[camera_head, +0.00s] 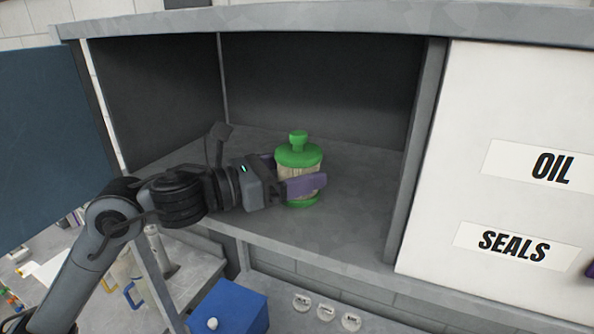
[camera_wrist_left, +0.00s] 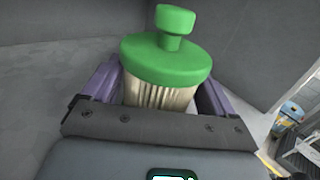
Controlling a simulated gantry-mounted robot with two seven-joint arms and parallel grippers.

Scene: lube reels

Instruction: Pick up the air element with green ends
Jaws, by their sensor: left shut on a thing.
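The air element with green ends (camera_head: 299,156) stands upright in the open grey cabinet, with a green top cap and knob, a pale pleated middle and a green lower end. My left gripper (camera_head: 304,186) reaches in from the left and is shut on its middle, one purple finger across the near side. In the left wrist view the air element (camera_wrist_left: 166,62) sits between the two purple fingers of the left gripper (camera_wrist_left: 160,88). Its lower end is hidden there. I cannot tell whether its base touches the shelf.
The cabinet shelf (camera_head: 350,215) is otherwise bare, with a divider (camera_head: 415,150) on the right. A white panel (camera_head: 500,190) labelled OIL and SEALS is beyond it. A dark blue door (camera_head: 45,140) stands at left. A blue box (camera_head: 235,308) and several small round labelled items (camera_head: 326,312) are below.

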